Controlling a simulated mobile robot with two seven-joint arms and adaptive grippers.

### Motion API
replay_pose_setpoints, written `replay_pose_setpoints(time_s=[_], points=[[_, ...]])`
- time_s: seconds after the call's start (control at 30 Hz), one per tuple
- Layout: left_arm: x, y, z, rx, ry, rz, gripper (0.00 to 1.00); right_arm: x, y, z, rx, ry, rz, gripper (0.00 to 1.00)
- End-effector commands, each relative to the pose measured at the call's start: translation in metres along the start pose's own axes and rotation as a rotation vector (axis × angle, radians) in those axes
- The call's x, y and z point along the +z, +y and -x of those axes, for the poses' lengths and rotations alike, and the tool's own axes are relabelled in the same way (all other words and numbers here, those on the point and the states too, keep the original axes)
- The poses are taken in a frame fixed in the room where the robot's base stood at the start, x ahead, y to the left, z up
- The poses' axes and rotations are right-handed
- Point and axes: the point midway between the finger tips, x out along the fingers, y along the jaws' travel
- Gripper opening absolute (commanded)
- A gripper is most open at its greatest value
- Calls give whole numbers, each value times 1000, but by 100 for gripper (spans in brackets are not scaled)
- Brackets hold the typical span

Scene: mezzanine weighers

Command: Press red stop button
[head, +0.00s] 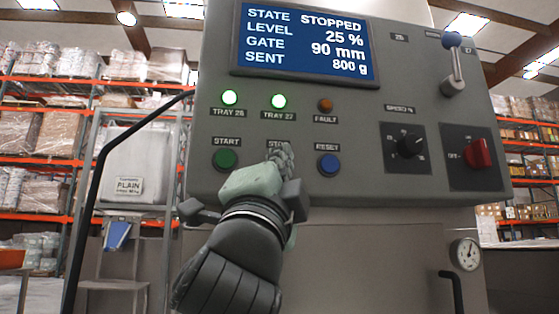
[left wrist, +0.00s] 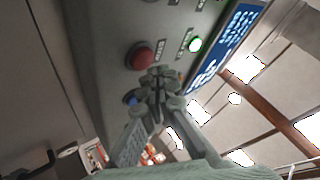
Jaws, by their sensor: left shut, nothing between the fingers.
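The grey control panel (head: 350,120) fills the middle of the head view. My left gripper (head: 281,155) is in front of it, fingers shut and empty, pointing up at the partly covered stop label. There it hides the stop button. In the left wrist view the red stop button (left wrist: 140,56) shows whole, just beyond and to the left of my left fingertips (left wrist: 158,76). I cannot tell whether they touch it. The display (head: 305,45) reads STOPPED, level 25 %, gate 90 mm, sent 800 g. My right gripper is not in view.
The green start button (head: 225,159) and blue reset button (head: 328,164) flank my gripper. Two tray lamps are lit green; the fault lamp (head: 325,105) looks dim. A black knob (head: 410,145), red switch (head: 478,153) and lever (head: 453,65) stick out at right.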

Motion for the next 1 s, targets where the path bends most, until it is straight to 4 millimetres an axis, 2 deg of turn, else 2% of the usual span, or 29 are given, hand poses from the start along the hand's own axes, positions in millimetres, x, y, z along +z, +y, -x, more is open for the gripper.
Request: replay_pose_setpoints(time_s=[0.23, 0.63, 1.0], points=[[-4, -4, 4, 0, 1, 2, 0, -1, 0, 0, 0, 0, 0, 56], [-24, -24, 31, -1, 2, 2, 0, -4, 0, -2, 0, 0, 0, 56], [-25, -25, 35, 0, 0, 0, 0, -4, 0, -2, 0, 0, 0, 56]])
